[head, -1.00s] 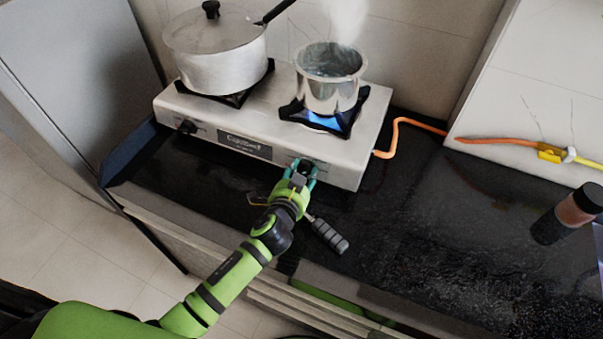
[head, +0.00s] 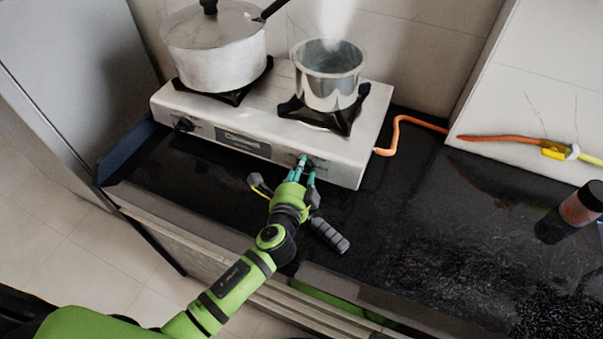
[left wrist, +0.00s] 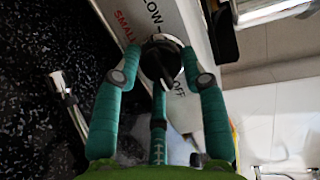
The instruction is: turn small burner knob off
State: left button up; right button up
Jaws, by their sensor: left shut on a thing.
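The small burner's black knob (left wrist: 158,62) sits on the stove's front, between my left gripper's teal fingers (left wrist: 161,66) in the left wrist view. Labels reading SMALL, LOW and OFF are beside it. In the head view my left gripper (head: 303,166) is at the right end of the stove front (head: 335,173), shut on the knob, which it mostly hides. The small burner (head: 342,122) shows no flame under the steaming metal pot (head: 330,88). My right gripper is not in view.
A lidded pot (head: 215,55) stands on the left burner, with another knob (head: 184,125) below it. An orange hose (head: 410,120) leaves the stove at right. A jar (head: 570,212) stands far right.

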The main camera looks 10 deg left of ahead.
pick_arm(q)
jog(key=shift+a, duration=0.25)
dwell(0.3)
jog(key=o, duration=1.1)
jog(key=v, duration=1.2)
jog(key=shift+a, duration=0.1)
